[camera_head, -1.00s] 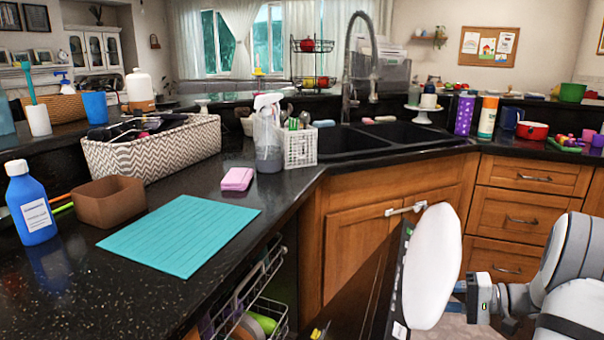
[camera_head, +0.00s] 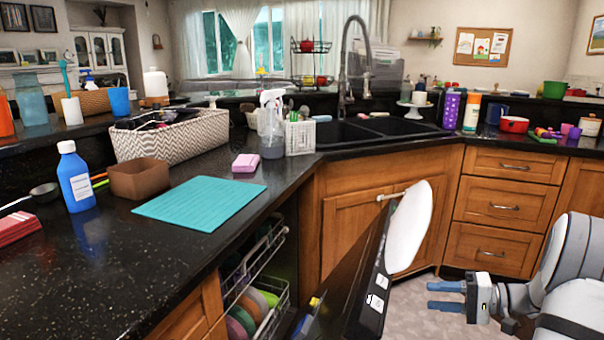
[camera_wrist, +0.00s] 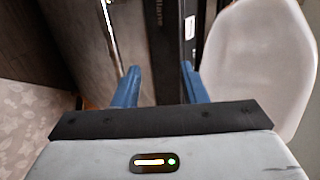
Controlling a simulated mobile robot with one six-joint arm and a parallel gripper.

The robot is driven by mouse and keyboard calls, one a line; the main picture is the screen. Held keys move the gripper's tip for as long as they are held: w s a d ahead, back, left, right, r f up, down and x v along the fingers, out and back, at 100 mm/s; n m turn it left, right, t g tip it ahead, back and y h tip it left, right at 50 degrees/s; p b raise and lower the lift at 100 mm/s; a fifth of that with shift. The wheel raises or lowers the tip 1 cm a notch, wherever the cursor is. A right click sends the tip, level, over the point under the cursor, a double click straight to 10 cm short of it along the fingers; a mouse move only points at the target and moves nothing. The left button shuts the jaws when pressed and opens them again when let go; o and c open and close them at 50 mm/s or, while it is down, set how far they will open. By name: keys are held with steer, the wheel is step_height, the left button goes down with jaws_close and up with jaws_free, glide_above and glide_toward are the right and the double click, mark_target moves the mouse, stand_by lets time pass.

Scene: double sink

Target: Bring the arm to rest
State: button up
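My gripper (camera_head: 445,295) is at the lower right of the head view, with its two blue fingers apart and nothing between them. In the wrist view the gripper (camera_wrist: 159,76) also shows open and empty. A dark dishwasher door (camera_head: 368,290) stands partly open, left of my gripper. A white oval object (camera_head: 409,228) is at the door's upper right edge; I cannot tell how it is supported. It fills the right of the wrist view (camera_wrist: 262,75). In the head view a clear gap lies between the fingers and the white object.
Racks with dishes (camera_head: 255,300) show inside the dishwasher. A black counter (camera_head: 140,265) carries a teal mat (camera_head: 200,205), a blue bottle (camera_head: 76,178) and a brown box (camera_head: 138,180). Wooden drawers (camera_head: 500,207) stand behind my gripper. Some floor (camera_head: 405,310) is clear.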

steer(key=s+a+r+n+g+h+p, duration=0.2)
steer(key=s+a+r+g+h+p, duration=0.4)
steer(key=s+a+r+p, duration=0.7)
steer(key=s+a+r+n+t+h+p, duration=0.1)
steer(key=s+a+r+h+p, duration=0.1)
steer(key=s+r+h+p, duration=0.2)
steer(key=s+a+r+n+t+h+p, duration=0.1)
steer(key=s+r+h+p, duration=0.3)
steer(key=r, duration=0.6)
steer(key=s+t+p, duration=0.1)
steer(key=s+p, duration=0.1)
steer(key=p, duration=0.1)
steer(key=shift+a+r+h, duration=0.3)
steer(key=shift+a+h, duration=0.05)
steer(key=shift+h, duration=0.05)
